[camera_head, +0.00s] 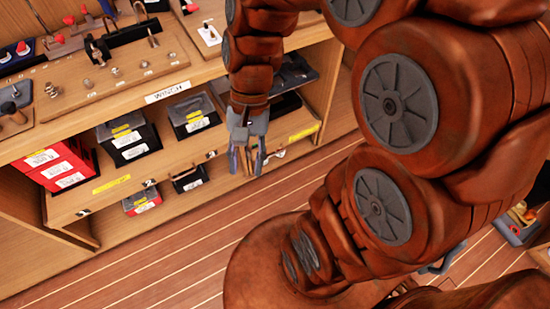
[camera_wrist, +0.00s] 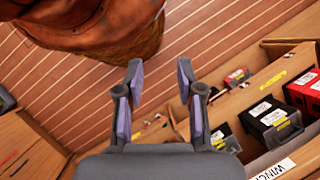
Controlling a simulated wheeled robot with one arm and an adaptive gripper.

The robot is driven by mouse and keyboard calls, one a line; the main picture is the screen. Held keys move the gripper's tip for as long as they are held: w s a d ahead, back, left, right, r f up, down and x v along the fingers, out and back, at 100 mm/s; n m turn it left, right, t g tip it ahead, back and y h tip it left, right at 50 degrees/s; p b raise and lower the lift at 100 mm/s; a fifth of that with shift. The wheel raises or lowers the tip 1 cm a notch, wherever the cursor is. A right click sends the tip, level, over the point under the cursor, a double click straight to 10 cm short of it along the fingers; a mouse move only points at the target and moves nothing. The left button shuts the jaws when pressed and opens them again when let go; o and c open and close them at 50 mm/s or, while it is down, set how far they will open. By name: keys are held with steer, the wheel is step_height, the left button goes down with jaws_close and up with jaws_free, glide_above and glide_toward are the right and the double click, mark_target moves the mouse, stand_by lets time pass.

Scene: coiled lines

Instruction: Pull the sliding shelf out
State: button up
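A wooden shelf board (camera_head: 65,207) runs under the bench top, with yellow labels and small striped marks along its front edge. I take it as the sliding shelf; the frames do not show how far out it is. It also shows in the wrist view (camera_wrist: 240,98). My gripper (camera_head: 247,172) points down at the front of the shelf, right of its middle in the head view. In the wrist view my gripper (camera_wrist: 159,70) is open, its fingers well apart and nothing held between them. Whether a finger touches the shelf edge I cannot tell.
Red boxes (camera_head: 60,165) and black boxes (camera_head: 130,138) stand on the shelf. Smaller boxes (camera_head: 188,179) sit lower down. The bench top (camera_head: 115,80) above carries fittings and a "WINCH" label (camera_head: 167,92).

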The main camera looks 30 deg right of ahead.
steer(key=w+f+m+y+b, duration=0.3)
steer(key=w+f+m+b, duration=0.25)
steer(key=w+f, duration=0.2)
steer(key=m+t+y+b, duration=0.85)
steer(key=m+b, duration=0.85)
steer(key=m, duration=0.8)
glide_above(275, 154)
steer(key=s+a, duration=0.4)
steer(key=a, duration=0.3)
step_height(275, 154, down, 35)
steer(key=t+h, duration=0.2)
steer(key=s+d+f+m+t+h+b, duration=0.1)
steer(key=d+f+m+t+b, duration=0.2)
steer(key=d+f+m, duration=0.45)
steer(key=s+d+f+m+t+h+b, duration=0.1)
steer(key=d+f+m+t+h+b, duration=0.3)
steer(key=f, duration=0.6)
steer(key=shift+w+a+f+n+g+y+b, duration=0.2)
steer(key=shift+w+a+n+g+y, duration=0.15)
steer(key=shift+w+a, duration=0.55)
steer(key=shift+w+a+f+n+g+y+b, duration=0.2)
steer(key=shift+w+a+y, duration=0.35)
steer(key=shift+w, duration=0.6)
steer(key=shift+w+a+f+n+g+y+b, duration=0.15)
steer(key=shift+w+a+n+g+y, duration=0.15)
steer(key=shift+w+a, duration=0.6)
steer(key=shift+w+d, duration=0.1)
steer(key=shift+d, duration=0.05)
jaws_close()
